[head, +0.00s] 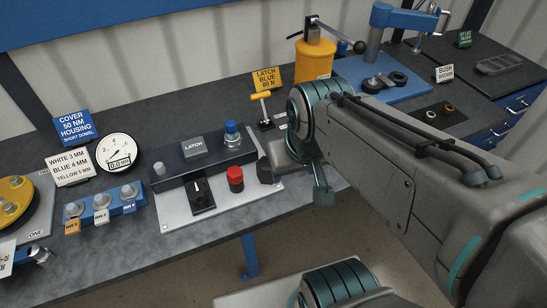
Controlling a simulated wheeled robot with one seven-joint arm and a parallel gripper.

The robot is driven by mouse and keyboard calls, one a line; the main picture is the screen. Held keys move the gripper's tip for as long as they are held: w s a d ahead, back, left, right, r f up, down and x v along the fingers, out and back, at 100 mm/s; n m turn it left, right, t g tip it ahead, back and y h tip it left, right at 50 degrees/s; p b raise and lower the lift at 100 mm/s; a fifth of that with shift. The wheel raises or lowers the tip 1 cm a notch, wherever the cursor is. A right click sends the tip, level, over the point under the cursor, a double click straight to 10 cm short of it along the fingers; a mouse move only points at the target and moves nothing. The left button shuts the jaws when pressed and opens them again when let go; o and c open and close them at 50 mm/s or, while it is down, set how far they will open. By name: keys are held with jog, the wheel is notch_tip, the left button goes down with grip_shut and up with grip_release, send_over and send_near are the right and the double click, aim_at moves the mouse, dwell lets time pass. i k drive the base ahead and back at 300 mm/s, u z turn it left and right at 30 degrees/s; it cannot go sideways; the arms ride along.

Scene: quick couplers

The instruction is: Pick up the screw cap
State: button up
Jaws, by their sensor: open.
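I cannot tell for sure which part is the screw cap. A red round cap-like part (235,179) stands upright on the front of a light grey plate (222,205). A blue-topped fitting (232,133) stands behind it on a dark block. A small dark faceted part (265,171) sits at the plate's right end, beside my wrist. My gripper (300,181) is in the head view just right of that part, over the bench's front edge. It is open, and nothing shows between its fingers. My arm hides part of the bench behind it.
The dark block carries a LATCH button (193,147); a black knob (201,196) stands in front. A blue fitting rack (104,205) and round gauge (118,153) are left. A yellow-handled latch (263,108), yellow cylinder (314,58) and blue press (392,30) stand behind.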

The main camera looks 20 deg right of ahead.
aim_at(262, 169)
jog(key=u, duration=3.65)
jog(key=k, duration=1.2)
jog(key=z, duration=1.15)
